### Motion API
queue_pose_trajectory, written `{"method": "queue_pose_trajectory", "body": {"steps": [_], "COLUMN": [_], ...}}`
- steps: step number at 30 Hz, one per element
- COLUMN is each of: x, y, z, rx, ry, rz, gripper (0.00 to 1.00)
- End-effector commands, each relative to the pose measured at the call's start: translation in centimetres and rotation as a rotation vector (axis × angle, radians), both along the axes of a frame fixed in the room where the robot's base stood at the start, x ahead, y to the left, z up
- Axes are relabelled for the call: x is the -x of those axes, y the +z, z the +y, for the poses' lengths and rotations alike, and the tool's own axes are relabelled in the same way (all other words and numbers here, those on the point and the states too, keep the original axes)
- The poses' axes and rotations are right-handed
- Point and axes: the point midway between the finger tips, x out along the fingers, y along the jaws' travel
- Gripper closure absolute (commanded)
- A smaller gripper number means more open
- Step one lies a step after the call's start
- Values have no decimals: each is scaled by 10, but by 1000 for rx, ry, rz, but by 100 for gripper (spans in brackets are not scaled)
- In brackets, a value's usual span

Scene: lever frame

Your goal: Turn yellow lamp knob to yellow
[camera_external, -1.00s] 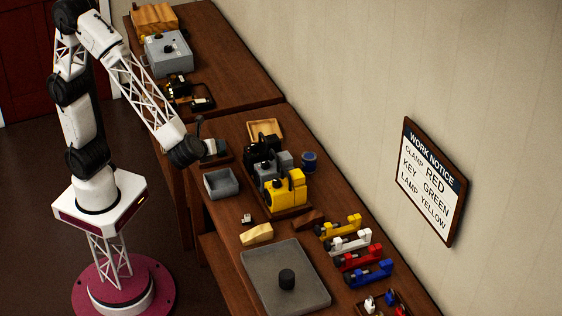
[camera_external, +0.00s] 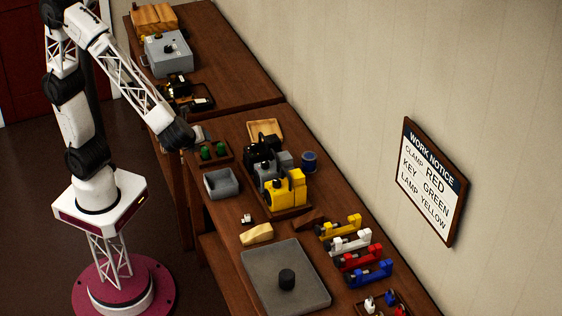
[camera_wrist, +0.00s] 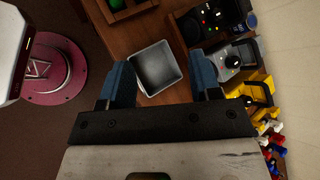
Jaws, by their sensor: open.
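The yellow lamp (camera_external: 283,194) stands at the near end of a row of similar bodies on the bench, beside a grey one (camera_external: 268,173) and a black one (camera_external: 258,150). My gripper (camera_wrist: 161,66) is open and empty. In the external view it (camera_external: 200,133) is above the bench's left edge, up and left of the lamp and apart from it.
A grey open bin (camera_external: 221,183) and a tray with green items (camera_external: 215,152) lie near my gripper. A blue cylinder (camera_external: 309,161) stands right of the lamp row. The wall notice (camera_external: 431,183) reads clamp red, key green, lamp yellow. Coloured clamps (camera_external: 350,241) line the right.

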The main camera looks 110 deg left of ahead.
Motion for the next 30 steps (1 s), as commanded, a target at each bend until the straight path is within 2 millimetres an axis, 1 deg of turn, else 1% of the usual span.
{"method": "queue_pose_trajectory", "body": {"steps": [8,14,20,30], "x": [-4,-23,-57,-127], "y": [-1,-5,-11,-22], "z": [0,-2,-5,-10], "rx": [11,63,152,293], "ry": [-14,-84,-225,-546], "rz": [16,91,211,391], "gripper": [42,42,42,42]}}
